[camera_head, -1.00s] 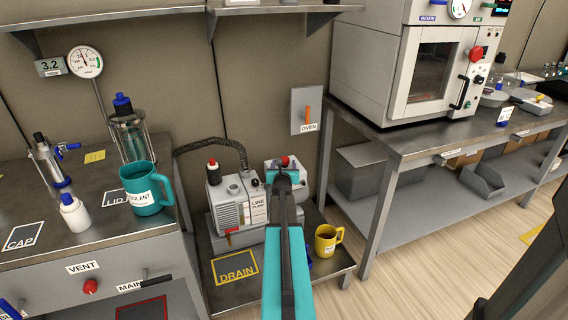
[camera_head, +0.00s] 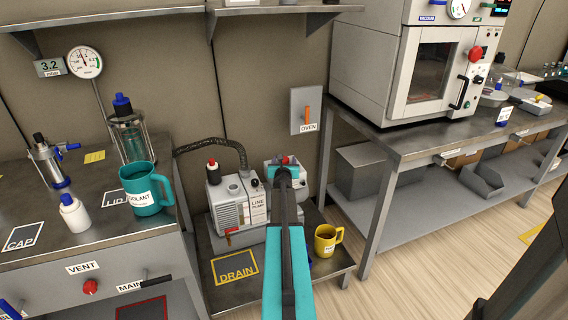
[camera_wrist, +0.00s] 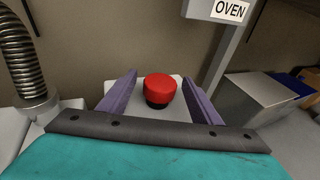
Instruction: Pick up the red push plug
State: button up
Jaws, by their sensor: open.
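The red push plug (camera_wrist: 160,88) is a short red cap on a black base. It sits on top of a pale grey box on the pump in the wrist view. In the head view the plug (camera_head: 286,160) is a small red spot just beyond the end of my arm. My gripper (camera_wrist: 158,90) is open, with its two purple fingers on either side of the plug in the wrist view. I cannot tell whether the fingers touch it or how far above or short of it they are. In the head view my arm hides part of the box.
The line pump (camera_head: 232,204) stands left of my arm, with a ribbed hose (camera_head: 215,143) rising behind it. A yellow mug (camera_head: 325,240) stands right of my arm on the low bench. The oven switch panel (camera_head: 304,110) is on the wall behind. A teal coolant jug (camera_head: 140,185) is on the left bench.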

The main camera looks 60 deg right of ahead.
jog(key=c, duration=1.1)
jog(key=shift+r, duration=0.15)
jog(key=shift+r+p, duration=1.65)
jog(key=shift+r, duration=0.15)
jog(key=shift+s+a+f+b, duration=0.2)
jog(key=shift+s+a+b, duration=0.05)
jog(key=shift+b, duration=0.1)
jog(key=s+a+b, duration=0.1)
jog(key=s+a, duration=0.2)
jog(key=s+a+r+b, duration=0.1)
jog(key=s+a+b, duration=0.1)
jog(key=s+a, duration=0.1)
jog(key=s+a+b, duration=0.1)
jog(key=s+a, duration=0.3)
jog(key=s, duration=0.1)
jog(key=shift+s+r+b, duration=0.25)
jog(key=shift+b, duration=0.1)
jog(key=shift+s, duration=0.15)
